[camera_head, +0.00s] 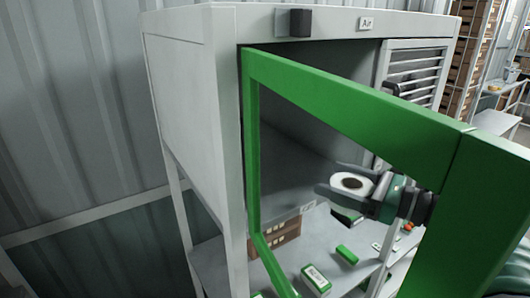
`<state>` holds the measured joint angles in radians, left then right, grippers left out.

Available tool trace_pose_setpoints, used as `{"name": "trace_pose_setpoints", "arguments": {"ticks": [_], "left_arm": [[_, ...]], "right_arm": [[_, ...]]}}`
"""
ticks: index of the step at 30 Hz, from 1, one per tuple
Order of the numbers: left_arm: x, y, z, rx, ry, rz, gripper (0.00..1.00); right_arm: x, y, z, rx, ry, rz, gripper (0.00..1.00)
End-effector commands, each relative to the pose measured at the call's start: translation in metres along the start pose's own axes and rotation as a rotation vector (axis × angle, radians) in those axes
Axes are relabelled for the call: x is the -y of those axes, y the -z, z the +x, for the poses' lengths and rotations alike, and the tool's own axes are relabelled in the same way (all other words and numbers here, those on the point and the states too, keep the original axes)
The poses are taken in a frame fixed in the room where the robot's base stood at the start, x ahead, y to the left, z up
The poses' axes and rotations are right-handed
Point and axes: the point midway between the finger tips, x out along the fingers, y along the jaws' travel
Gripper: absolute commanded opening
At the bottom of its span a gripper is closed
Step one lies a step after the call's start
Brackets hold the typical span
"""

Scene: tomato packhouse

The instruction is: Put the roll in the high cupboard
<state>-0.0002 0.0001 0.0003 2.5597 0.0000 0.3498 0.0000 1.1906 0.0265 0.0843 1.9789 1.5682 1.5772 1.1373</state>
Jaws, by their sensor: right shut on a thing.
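The roll (352,182), white with a dark core, is held between the fingers of my right gripper (345,186). The gripper is shut on it and shows through the opening of the green door frame. The high cupboard (190,85) is a grey cabinet on legs. Its left door, a green frame (340,105), stands open towards me, and the grey inside shows through it. The roll appears near the lower part of the cupboard opening; I cannot tell whether it is inside or in front. My left gripper is not in view.
A louvred panel (412,65) covers the cupboard's right part. Below is a bench (215,262) with a brown box (278,240) and green-and-white boxes (315,279). The green frame crosses the foreground. Shelves of cartons (468,50) stand at the back right.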

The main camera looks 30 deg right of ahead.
Motion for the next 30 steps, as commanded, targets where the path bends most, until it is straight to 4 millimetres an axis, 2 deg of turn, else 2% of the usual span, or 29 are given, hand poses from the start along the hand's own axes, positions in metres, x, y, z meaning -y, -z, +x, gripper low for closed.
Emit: {"name": "trace_pose_setpoints", "arguments": {"ticks": [1,5,9,15,18,24,25,27,30], "left_arm": [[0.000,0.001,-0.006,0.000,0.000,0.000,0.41],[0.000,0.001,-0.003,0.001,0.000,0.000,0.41],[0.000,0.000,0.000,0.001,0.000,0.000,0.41],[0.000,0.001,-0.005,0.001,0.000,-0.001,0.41],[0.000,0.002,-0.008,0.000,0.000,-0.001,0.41],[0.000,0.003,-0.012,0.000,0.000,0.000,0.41],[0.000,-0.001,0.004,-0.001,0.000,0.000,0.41],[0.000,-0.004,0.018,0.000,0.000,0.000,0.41],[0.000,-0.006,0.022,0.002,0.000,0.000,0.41]], "right_arm": [[-0.003,-0.013,0.000,0.000,-0.001,-0.003,0.30],[-0.001,-0.014,0.014,0.000,-0.004,0.000,0.30],[0.014,-0.008,0.055,0.000,-0.006,0.003,0.30],[0.037,-0.004,0.113,0.001,-0.005,0.003,0.30],[0.044,-0.002,0.131,0.001,-0.002,0.003,0.30],[0.051,0.000,0.152,0.001,-0.001,0.002,0.30],[0.051,0.017,0.150,0.000,0.001,0.002,0.30],[0.051,0.034,0.149,0.000,0.001,0.000,0.30],[0.049,0.040,0.151,-0.001,0.000,-0.001,0.29]]}}
